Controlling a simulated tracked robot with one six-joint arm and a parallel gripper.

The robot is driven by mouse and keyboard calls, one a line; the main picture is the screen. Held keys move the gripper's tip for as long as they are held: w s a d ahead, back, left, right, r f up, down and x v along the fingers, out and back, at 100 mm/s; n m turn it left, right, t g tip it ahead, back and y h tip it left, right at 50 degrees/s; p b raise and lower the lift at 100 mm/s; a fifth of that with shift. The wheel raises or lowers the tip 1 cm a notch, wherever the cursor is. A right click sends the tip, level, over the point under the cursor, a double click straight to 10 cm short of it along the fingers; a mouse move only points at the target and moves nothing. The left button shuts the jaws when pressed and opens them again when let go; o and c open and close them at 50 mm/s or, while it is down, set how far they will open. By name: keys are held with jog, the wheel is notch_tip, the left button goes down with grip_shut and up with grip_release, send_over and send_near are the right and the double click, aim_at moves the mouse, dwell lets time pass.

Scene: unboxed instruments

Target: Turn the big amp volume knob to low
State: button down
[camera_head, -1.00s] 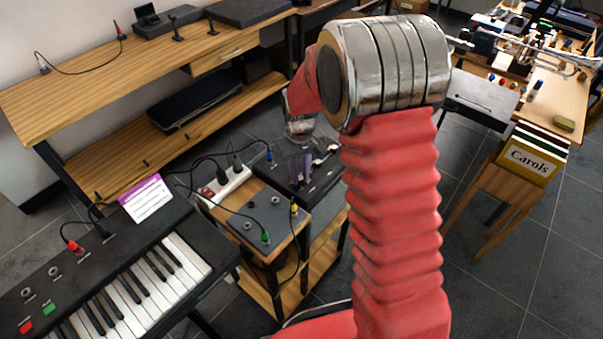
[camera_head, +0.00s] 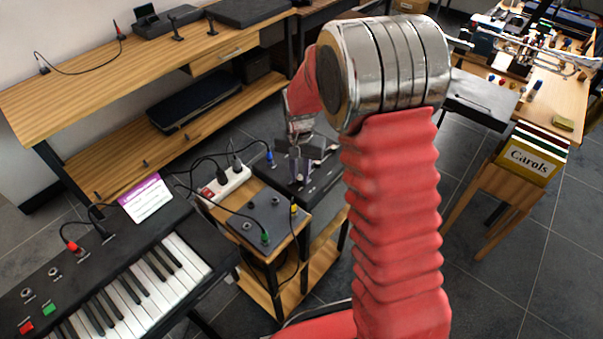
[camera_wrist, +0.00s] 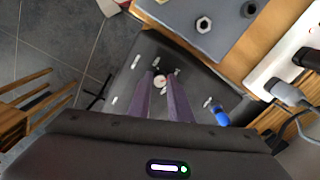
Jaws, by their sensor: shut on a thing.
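The big amp is a dark box; its top shows in the head view (camera_head: 322,186) beyond the small wooden stand, and in the wrist view as a dark panel (camera_wrist: 127,88) with white marks. My gripper (camera_head: 300,176) is over this panel, fingers pointing down. In the wrist view its two purple fingers (camera_wrist: 163,80) close around a small round pale-topped knob (camera_wrist: 160,82). The fingers hide most of the knob, and I cannot read its pointer or label. A blue plug (camera_wrist: 221,117) sits in the panel to the right of the fingers.
A grey pedal box (camera_head: 262,216) with coloured plugs stands on the wooden stand close by. A white power strip (camera_head: 224,184) with cables lies beside it. The keyboard (camera_head: 130,270) is at the left. Free grey floor (camera_head: 500,270) lies at the right.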

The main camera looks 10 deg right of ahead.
aim_at(300, 177)
jog(key=shift+w+r, duration=0.2)
jog(key=shift+w, duration=0.05)
jog(key=c, duration=2)
grip_release()
jog(key=shift+c, duration=0.2)
jog(key=o, duration=0.4)
jog(key=shift+s+f, duration=0.15)
notch_tip(300, 177, up, 14)
jog(key=shift+f, duration=0.15)
